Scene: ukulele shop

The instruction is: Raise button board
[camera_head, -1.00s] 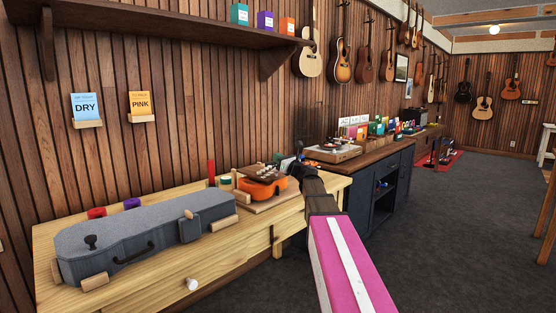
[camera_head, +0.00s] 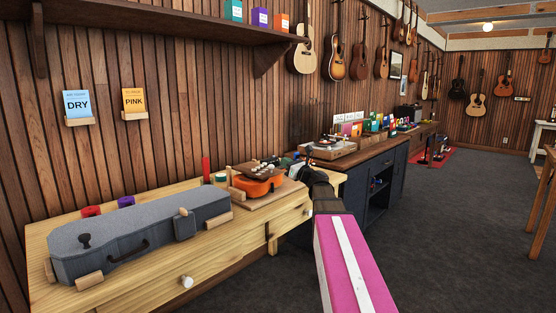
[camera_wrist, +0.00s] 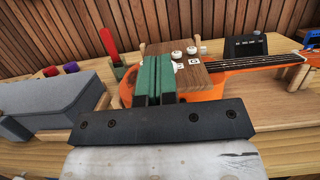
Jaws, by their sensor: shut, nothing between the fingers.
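The button board is a brown wooden block (camera_wrist: 197,75) with white round knobs and white lettered tiles. It sits on the body of an orange ukulele (camera_wrist: 205,95). In the head view the board (camera_head: 251,170) lies on the ukulele (camera_head: 258,188) at the right end of the wooden bench. My gripper (camera_wrist: 155,60) has green fingers, pressed together and empty. In the wrist view they overlap the board's left part; I cannot tell whether they touch it. They hide that part. In the head view the fingers are hard to make out.
A grey ukulele case (camera_head: 140,232) lies on the bench (camera_head: 225,240), left of the ukulele. A red upright post (camera_wrist: 109,44) stands behind, left of the ukulele. A dark small device (camera_wrist: 245,47) sits behind the neck. Open floor (camera_head: 450,220) lies to the right.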

